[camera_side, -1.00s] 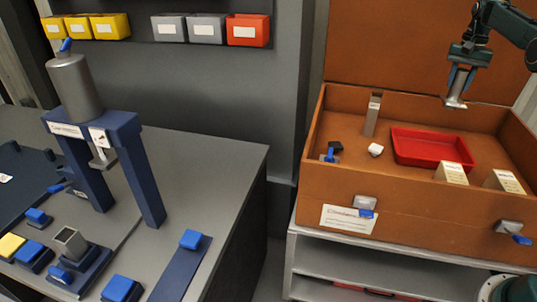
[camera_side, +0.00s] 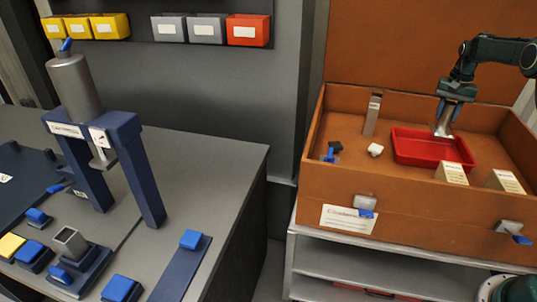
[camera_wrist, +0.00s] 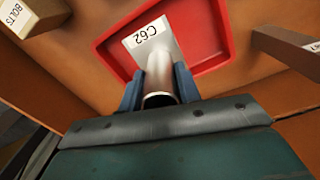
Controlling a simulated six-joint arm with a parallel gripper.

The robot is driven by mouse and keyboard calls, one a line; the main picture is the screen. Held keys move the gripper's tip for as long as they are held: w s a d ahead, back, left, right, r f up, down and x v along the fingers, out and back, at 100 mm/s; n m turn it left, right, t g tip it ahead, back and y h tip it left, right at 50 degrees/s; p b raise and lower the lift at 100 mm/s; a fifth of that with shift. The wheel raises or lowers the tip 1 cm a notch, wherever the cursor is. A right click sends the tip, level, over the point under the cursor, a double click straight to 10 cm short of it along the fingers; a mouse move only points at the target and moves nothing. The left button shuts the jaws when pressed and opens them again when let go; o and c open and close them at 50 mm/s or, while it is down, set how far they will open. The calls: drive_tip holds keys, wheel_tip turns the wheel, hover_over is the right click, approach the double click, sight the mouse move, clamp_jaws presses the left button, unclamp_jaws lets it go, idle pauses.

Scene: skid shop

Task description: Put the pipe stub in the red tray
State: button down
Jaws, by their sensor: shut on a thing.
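The red tray (camera_side: 418,147) lies on the floor of the open brown case, and it also shows in the wrist view (camera_wrist: 218,22). My gripper (camera_side: 453,100) is above the tray's right part, pointing down. It is shut on the pipe stub (camera_side: 444,122), a silvery tube. In the wrist view, the pipe stub (camera_wrist: 159,77) sits between the two blue fingers of my gripper (camera_wrist: 160,88), with a pale flat part labelled C62 at its far end. The stub overlaps the tray in both views; whether it touches the tray floor I cannot tell.
The brown case (camera_side: 395,185) has raised walls and an upright lid behind. Two labelled cartons (camera_side: 451,172) (camera_side: 505,181) stand right of the tray's front. A press bench (camera_side: 215,165) stands further left.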

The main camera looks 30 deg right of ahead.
sight(451, 104)
drive_tip(key=shift+f, duration=2.3)
drive_tip(key=shift+f, duration=2.15)
drive_tip(key=shift+f, duration=0.15)
drive_tip(key=c, duration=1)
unclamp_jaws()
wheel_tip(451, 104, up, 12)
drive_tip(key=shift+r, duration=0.15)
